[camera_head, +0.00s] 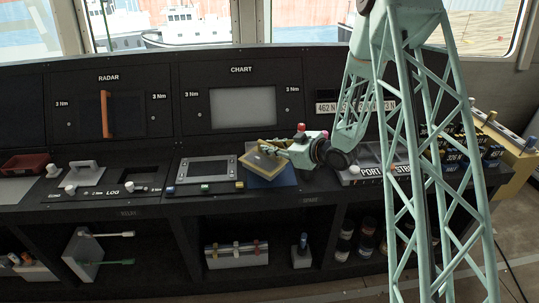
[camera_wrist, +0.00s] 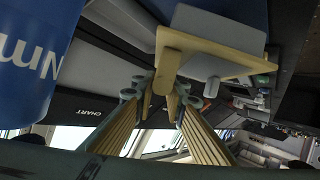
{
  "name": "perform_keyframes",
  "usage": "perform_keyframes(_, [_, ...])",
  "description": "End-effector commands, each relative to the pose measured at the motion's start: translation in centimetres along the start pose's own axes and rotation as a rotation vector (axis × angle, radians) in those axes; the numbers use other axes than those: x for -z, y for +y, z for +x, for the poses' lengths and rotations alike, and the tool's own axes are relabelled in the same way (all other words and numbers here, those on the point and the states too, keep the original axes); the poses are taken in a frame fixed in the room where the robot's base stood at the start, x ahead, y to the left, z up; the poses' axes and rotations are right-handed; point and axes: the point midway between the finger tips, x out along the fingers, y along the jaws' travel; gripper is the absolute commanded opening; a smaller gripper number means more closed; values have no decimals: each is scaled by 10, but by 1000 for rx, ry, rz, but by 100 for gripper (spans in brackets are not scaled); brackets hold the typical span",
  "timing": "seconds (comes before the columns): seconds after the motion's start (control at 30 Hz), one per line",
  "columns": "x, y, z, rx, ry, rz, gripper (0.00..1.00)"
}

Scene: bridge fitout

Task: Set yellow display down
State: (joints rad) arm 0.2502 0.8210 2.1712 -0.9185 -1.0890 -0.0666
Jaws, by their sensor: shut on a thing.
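The yellow display (camera_head: 262,160) is a flat panel with a yellow frame, held tilted over a dark blue pad (camera_head: 278,180) on the console top. In the head view it covers part of the pad, and I cannot tell whether its lower edge touches it. In the wrist view the display (camera_wrist: 228,62) shows its yellow plate, a pale block behind it and a yellow grip tab. My gripper (camera_head: 286,147) is shut on the display at its right side. In the wrist view the fingers (camera_wrist: 163,92) close around the tab.
A grey framed panel (camera_head: 207,170) with coloured knobs lies just left of the pad. The PORT/STBD panel (camera_head: 372,173) is to the right. The CHART screen (camera_head: 243,107) stands behind. A large blue surface with white lettering (camera_wrist: 35,55) fills the wrist view's upper left.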

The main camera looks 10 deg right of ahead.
Motion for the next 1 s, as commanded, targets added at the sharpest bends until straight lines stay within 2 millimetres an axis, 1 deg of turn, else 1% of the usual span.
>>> perform_keyframes(0.33, [1,2,2,0,1,0,0])
perform_keyframes(0.47, [-1,1,3,0,1,0,0])
perform_keyframes(0.57, [-7,0,5,0,1,0,0])
perform_keyframes(0.8, [-29,-5,14,1,-3,3,0])
perform_keyframes(1.0, [-37,-7,16,3,-8,3,0])
